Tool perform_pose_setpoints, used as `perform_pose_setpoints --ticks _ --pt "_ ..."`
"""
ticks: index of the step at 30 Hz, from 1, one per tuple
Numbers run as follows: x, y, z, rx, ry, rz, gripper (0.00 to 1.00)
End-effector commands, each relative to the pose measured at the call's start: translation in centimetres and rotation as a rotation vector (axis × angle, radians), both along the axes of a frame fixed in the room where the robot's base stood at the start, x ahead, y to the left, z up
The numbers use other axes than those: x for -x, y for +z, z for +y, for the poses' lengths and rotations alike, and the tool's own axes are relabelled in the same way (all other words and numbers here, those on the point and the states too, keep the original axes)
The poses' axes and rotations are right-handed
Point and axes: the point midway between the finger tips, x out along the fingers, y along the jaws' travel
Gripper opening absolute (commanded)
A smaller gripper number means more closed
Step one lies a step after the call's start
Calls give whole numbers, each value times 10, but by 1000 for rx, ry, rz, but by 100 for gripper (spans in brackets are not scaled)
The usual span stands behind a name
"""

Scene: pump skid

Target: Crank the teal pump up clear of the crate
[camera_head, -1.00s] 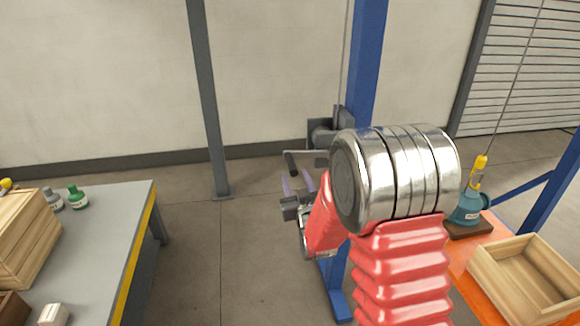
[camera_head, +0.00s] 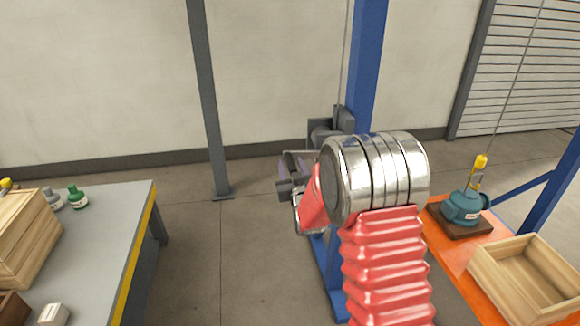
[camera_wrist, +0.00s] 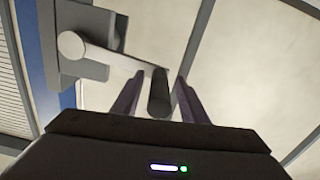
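The teal pump (camera_head: 464,206) is upright on a dark brown base (camera_head: 472,228) on the orange table, beside the open wooden crate (camera_head: 492,272). A yellow hook (camera_head: 479,166) on a cable is at its top. The grey winch (camera_head: 328,136) is on the blue post; it also shows in the wrist view (camera_wrist: 85,45). Its pale crank arm (camera_wrist: 115,58) ends in a dark handle (camera_wrist: 159,95). My gripper (camera_head: 288,168) is at the handle. In the wrist view its purple fingers (camera_wrist: 158,98) are open, one on each side of the handle, with gaps visible.
A grey workbench (camera_head: 110,235) with a yellow edge stands at left, holding a wooden box (camera_head: 30,245) and small bottles (camera_head: 78,198). A grey post (camera_head: 208,100) stands behind. The floor between bench and blue post (camera_head: 365,65) is clear.

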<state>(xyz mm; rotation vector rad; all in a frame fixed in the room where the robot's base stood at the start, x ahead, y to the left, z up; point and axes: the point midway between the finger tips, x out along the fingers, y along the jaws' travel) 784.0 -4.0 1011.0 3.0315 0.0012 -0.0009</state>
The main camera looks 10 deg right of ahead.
Motion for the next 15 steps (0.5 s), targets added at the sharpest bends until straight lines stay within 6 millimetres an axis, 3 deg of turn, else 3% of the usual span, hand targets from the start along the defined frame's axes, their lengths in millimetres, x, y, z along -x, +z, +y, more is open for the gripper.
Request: perform_pose_setpoints --ticks 15 --pt "0 0 0 0 0 0 3"
